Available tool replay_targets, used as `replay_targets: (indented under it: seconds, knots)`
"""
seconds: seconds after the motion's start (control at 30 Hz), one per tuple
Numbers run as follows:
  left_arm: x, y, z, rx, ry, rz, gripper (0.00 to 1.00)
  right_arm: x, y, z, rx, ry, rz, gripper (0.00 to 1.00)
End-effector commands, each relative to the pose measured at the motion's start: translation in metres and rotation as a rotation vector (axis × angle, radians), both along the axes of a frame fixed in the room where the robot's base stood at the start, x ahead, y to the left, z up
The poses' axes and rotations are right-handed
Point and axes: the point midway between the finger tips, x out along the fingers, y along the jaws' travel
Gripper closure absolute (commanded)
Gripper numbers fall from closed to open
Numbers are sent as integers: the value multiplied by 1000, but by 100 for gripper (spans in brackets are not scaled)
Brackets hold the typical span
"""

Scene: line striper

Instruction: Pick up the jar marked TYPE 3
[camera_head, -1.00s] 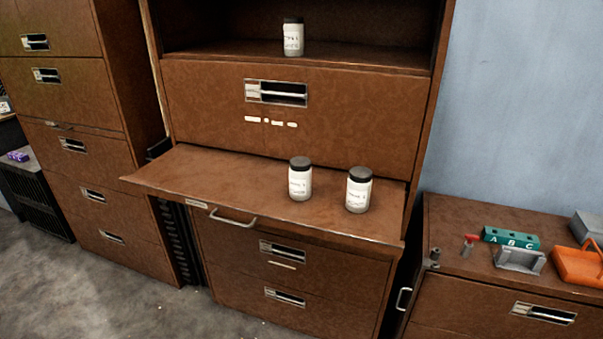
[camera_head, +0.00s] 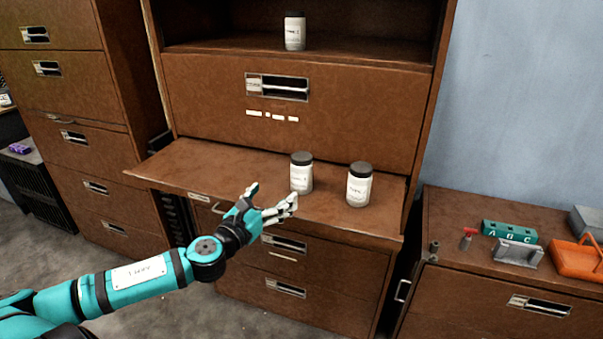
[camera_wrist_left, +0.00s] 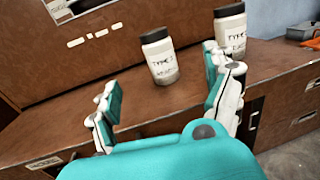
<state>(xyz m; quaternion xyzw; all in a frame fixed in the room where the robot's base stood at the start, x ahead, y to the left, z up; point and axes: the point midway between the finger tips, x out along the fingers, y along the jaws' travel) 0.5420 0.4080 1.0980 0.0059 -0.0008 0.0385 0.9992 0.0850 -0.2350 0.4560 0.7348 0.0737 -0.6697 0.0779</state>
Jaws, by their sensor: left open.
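Three white jars with dark lids show in the head view. One jar (camera_head: 301,178) stands upright on the pull-out shelf, left of a second jar (camera_head: 359,188). A third jar (camera_head: 294,33) stands in the upper compartment. Their labels read TYPE, but the numbers are too blurred to tell surely. My left gripper (camera_head: 272,198) is open and empty at the shelf's front edge, just in front and left of the nearer left jar. In the left wrist view, that jar (camera_wrist_left: 161,60) stands beyond and between the open fingers, apart from them; the other jar (camera_wrist_left: 230,33) is behind the right finger.
The brown pull-out shelf (camera_head: 190,168) is clear on its left side. A lower cabinet at right holds a green block marked with letters (camera_head: 509,233), a grey holder (camera_head: 518,254), a red-topped item (camera_head: 467,239) and an orange basket (camera_head: 577,258).

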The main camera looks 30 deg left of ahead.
Motion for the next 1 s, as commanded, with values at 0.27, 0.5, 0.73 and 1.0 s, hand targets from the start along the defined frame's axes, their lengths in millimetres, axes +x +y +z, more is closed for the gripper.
replay_targets:
  seconds: [0.27,0.5,0.73,1.0]
  knots:
    - [40,4,4,-8,-4,3,15,0,0,13,0,0,0,60]
    - [80,7,4,-11,-3,4,15,0,0,25,0,0,0,60]
    - [104,8,1,-9,-1,1,15,0,0,30,0,0,0,60]
    - [128,14,0,-11,-1,3,15,0,0,39,0,0,0,60]
